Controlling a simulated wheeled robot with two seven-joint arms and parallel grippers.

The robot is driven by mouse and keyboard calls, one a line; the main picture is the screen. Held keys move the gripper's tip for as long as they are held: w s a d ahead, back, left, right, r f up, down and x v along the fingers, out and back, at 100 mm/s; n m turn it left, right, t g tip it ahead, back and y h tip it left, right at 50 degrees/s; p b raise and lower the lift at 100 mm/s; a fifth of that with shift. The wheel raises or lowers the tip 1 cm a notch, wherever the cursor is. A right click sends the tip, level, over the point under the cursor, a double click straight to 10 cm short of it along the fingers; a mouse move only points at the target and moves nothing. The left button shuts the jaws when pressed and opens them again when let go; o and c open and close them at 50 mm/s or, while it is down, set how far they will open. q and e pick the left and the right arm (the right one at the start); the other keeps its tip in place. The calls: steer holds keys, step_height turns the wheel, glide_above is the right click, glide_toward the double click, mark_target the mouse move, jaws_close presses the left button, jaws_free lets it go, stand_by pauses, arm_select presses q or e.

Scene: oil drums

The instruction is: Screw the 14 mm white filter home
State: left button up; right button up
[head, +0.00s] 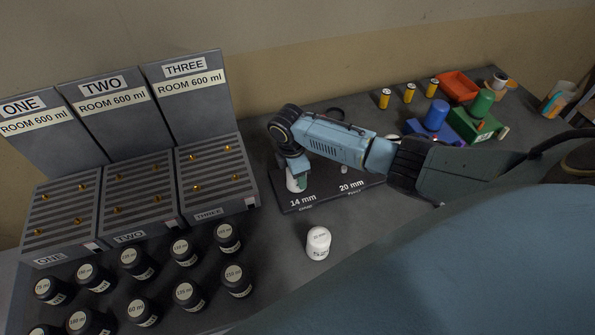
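A dark plate (332,198) lies on the table with posts labelled 14 mm at its left and 20 mm at its right. A white filter (294,187) sits over the 14 mm end, looking upright and partly hidden by my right gripper (297,177). That gripper points down with its fingertips at the filter; whether they press on it is too small to tell. A second white filter (318,243) stands upright on the table in front of the plate, its label hard to read. My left gripper is not in view.
Three grey racks (218,176) marked ONE, TWO and THREE stand at left, with several black-lidded jars (237,281) in front. Yellow cans (410,93), a red tray (459,86) and blue and green items (436,115) stand at the back right. Table around the front filter is clear.

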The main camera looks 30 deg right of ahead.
steer(key=shift+m, duration=0.5)
steer(key=shift+c, duration=1.7)
steer(key=o, duration=1.6)
steer(key=shift+r, duration=0.1)
step_height(320, 180, up, 13)
steer(key=a, duration=0.1)
steer(key=shift+w+a+b, duration=0.2)
steer(key=shift+a+b, duration=0.05)
steer(key=shift+b, duration=0.15)
steer(key=shift+s, duration=0.1)
